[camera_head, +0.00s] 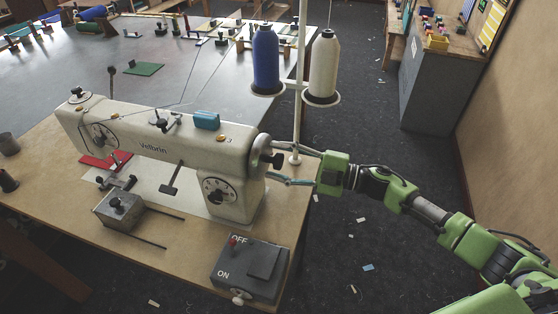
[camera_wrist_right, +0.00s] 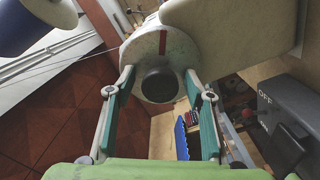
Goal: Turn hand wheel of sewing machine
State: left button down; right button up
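The cream sewing machine (camera_head: 160,145) stands on a wooden table. Its hand wheel (camera_head: 263,147) is at the machine's right end. In the right wrist view the hand wheel (camera_wrist_right: 143,52) is a pale disc with a red mark and a dark round knob (camera_wrist_right: 160,85) at its centre. My right gripper (camera_head: 272,161) reaches in from the right. Its fingers are spread, one on each side of the knob, near the wheel's rim; the right wrist view shows it too (camera_wrist_right: 159,76). I cannot tell whether the fingertips touch the wheel. My left gripper is out of view.
A grey OFF/ON switch box (camera_head: 250,268) sits at the table's front right. A thread stand with a blue spool (camera_head: 266,60) and a white spool (camera_head: 323,65) rises behind the wheel. A grey cabinet (camera_head: 438,85) stands by the right wall. The dark floor between is mostly open.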

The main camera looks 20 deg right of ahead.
jog(key=shift+s, duration=0.1)
jog(key=v, duration=1.2)
